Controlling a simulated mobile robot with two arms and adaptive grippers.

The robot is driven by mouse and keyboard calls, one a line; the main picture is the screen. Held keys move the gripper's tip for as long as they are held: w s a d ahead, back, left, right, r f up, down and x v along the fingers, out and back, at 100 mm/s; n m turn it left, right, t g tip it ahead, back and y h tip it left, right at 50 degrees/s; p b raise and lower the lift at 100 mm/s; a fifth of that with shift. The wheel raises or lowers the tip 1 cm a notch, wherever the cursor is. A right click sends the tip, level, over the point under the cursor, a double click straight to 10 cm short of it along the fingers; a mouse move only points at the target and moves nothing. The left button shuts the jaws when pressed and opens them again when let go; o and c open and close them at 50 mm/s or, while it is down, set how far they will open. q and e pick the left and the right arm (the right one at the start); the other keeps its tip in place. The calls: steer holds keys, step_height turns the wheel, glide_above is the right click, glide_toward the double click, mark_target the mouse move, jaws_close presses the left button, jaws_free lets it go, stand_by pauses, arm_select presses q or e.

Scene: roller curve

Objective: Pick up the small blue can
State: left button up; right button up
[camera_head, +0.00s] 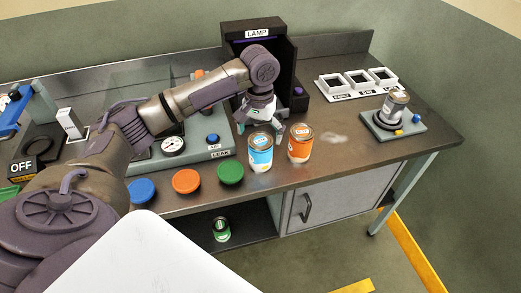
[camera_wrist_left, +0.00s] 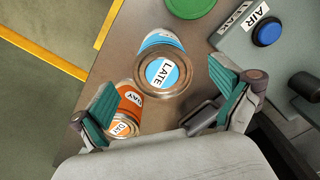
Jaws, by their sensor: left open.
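The blue can (camera_head: 260,155) stands upright near the front edge of the bench, its round lid label showing. In the left wrist view the blue can (camera_wrist_left: 160,42) has a lid reading LATE and lies ahead of the fingers. My left gripper (camera_head: 258,116) is just behind it, above the bench. In the wrist view its teal-padded fingers (camera_wrist_left: 168,103) are spread wide with nothing clamped between them. The orange can (camera_head: 300,146) stands right beside the blue can; in the wrist view the orange can (camera_wrist_left: 128,118) is close to the left finger. My right gripper is not in view.
Blue (camera_head: 142,191), orange (camera_head: 186,181) and green (camera_head: 230,172) discs lie along the front edge. The black LAMP box (camera_head: 240,38) stands behind the gripper. A LEAK station (camera_head: 205,140) is to the left. A can stands on a fixture (camera_head: 415,126) at right.

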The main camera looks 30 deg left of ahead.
mark_target(261, 140)
arm_select(q)
steer(key=shift+w+f, duration=0.2)
steer(key=shift+f, duration=0.4)
steer(key=shift+w+f, duration=0.15)
steer(key=shift+f, duration=0.45)
step_height(261, 140, down, 2)
steer(key=shift+f+p, duration=0.15)
steer(key=shift+p, duration=0.55)
step_height(261, 140, down, 2)
steer(key=shift+a+f, duration=0.1)
steer(key=shift+f, duration=0.5)
steer(key=shift+c, duration=0.2)
steer(key=c, duration=1.2)
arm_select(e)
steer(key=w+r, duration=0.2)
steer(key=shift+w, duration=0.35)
arm_select(q)
steer(key=shift+o, duration=0.2)
